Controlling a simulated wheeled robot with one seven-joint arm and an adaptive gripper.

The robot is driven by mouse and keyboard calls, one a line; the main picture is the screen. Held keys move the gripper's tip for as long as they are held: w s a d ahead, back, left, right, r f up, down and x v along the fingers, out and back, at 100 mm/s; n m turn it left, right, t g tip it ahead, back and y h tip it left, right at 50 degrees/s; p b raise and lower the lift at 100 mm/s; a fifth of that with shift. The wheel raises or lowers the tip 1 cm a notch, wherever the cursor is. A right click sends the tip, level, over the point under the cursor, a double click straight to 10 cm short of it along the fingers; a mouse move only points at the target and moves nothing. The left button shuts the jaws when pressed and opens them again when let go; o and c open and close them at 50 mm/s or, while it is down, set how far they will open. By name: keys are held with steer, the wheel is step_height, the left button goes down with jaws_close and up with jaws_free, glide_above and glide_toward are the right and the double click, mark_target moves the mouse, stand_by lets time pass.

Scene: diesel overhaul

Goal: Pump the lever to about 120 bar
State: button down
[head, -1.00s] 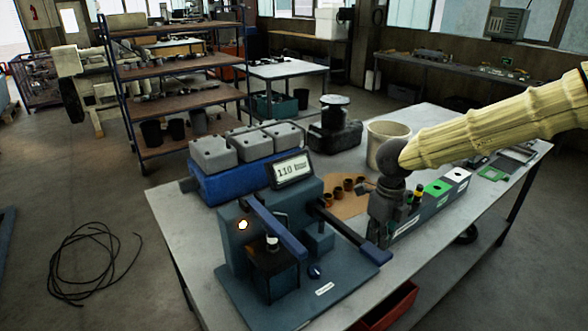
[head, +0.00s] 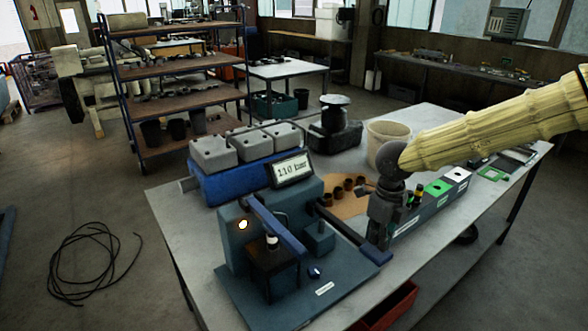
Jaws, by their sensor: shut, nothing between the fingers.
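The blue-grey pump stand (head: 325,290) is on the near left part of the metal bench. Its display (head: 291,169) reads 110 bar. The pump lever (head: 345,231) slopes from the stand's right side down to a dark blue grip at the lower right. My gripper (head: 378,243) is shut and empty, pointing down at the grip end of the lever. I cannot tell whether its fingertips touch the grip. A second blue bar (head: 277,229) crosses above the black block on the stand.
Several dark cups lie on a brown mat (head: 345,205) behind the lever. A blue box with grey blocks (head: 225,180) is behind the stand.

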steer(key=shift+f, duration=1)
step_height(320, 180, up, 2)
steer(key=shift+s+d+p, duration=0.1)
steer(key=shift+p, duration=0.7)
steer(key=shift+s+d+r+p, duration=0.1)
steer(key=shift+s+r+p, duration=0.1)
steer(key=shift+r+p, duration=0.1)
step_height(320, 180, up, 4)
steer(key=p, duration=0.4)
stand_by(0.5)
